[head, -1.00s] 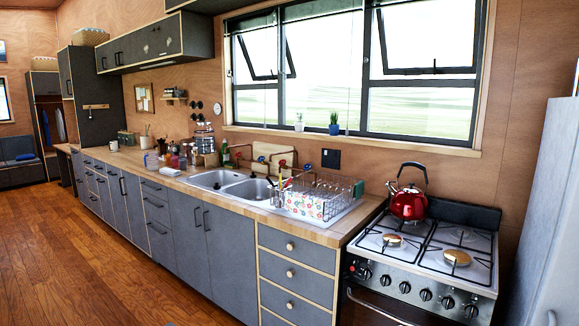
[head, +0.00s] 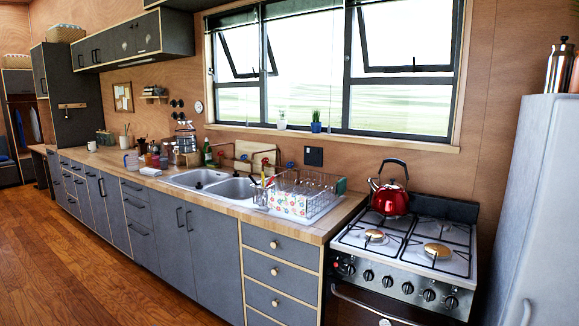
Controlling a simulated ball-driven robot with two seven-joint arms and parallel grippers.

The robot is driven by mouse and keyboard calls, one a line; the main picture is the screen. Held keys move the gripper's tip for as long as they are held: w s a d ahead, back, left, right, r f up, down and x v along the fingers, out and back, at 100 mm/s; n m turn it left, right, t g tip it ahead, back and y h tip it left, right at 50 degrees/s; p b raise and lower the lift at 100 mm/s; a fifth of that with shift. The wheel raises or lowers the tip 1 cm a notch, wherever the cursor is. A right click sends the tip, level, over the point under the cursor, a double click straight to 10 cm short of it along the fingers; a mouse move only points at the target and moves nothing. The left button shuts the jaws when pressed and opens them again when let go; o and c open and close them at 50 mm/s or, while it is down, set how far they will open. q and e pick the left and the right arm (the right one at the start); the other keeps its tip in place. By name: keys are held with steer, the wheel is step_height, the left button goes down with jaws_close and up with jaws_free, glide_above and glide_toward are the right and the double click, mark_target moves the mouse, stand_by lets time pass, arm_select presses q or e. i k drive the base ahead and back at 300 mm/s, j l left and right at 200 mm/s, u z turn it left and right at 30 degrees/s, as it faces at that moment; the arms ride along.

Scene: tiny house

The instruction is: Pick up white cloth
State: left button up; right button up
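A white cloth with a coloured flower pattern (head: 288,204) hangs over the front of the wire dish rack (head: 325,203), at the right end of the counter beside the sink. It is the only cloth of that kind I can make out. Glasses stand in the rack behind it. Neither of my grippers shows in the head view, so I cannot see their state.
The double sink (head: 215,185) is left of the rack. A stove (head: 405,245) with a red kettle (head: 390,196) stands to its right, then a grey fridge (head: 535,200). Bottles and jars crowd the counter further left. The wooden floor (head: 110,265) in front is clear.

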mark_target(148, 171)
steer(key=i+j+u, duration=0.35)
steer(key=i, duration=0.2)
steer(key=i+j+u, duration=0.4)
steer(key=i, duration=0.15)
steer(key=i+u, duration=0.35)
steer(key=i, duration=0.25)
